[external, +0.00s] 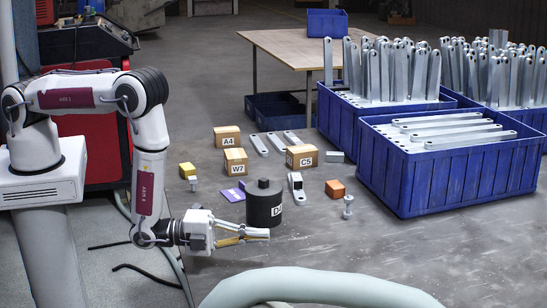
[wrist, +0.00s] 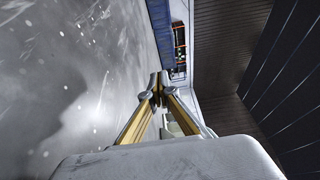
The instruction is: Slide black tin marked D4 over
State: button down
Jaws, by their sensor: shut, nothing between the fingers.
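Whether the fingers touch the tin I cannot tell. In the wrist view my gripper's fingertips (wrist: 160,82) meet with nothing between them. I cannot make out the tin in that view.
Cardboard boxes marked A4 (external: 227,136), W7 (external: 236,162) and C5 (external: 302,156) stand behind the tin. An orange block (external: 335,189) and a bolt (external: 347,207) lie to its right. A blue crate (external: 440,175) is farther right. A thick pale hose (external: 320,284) crosses the foreground.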

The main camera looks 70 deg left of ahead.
jog(key=d, duration=0.8)
jog(key=shift+s+d, duration=0.1)
jog(key=shift+v, duration=1.4)
jog(key=v, duration=0.7)
jog(key=shift+w+a+r+n+g+y, duration=0.5)
jog(key=shift+w+a+r+n+g, duration=0.7)
jog(key=shift+w+r+n, duration=2.3)
jog(key=shift+w+a+r+n+g+y, duration=0.6)
jog(key=shift+w+a+r+n, duration=1.45)
jog(key=shift+r, duration=3)
jog(key=s+a+r+n+g, duration=0.2)
jog(key=s+a+r, duration=0.1)
jog(key=a+r, duration=0.3)
jog(key=s+a+r+n+g, duration=0.1)
jog(key=s+a+r+n, duration=0.1)
jog(key=a+r, duration=0.5)
jog(key=shift+s+a+g, duration=0.25)
jog(key=shift+s+g, duration=0.15)
jog(key=shift+s, duration=0.5)
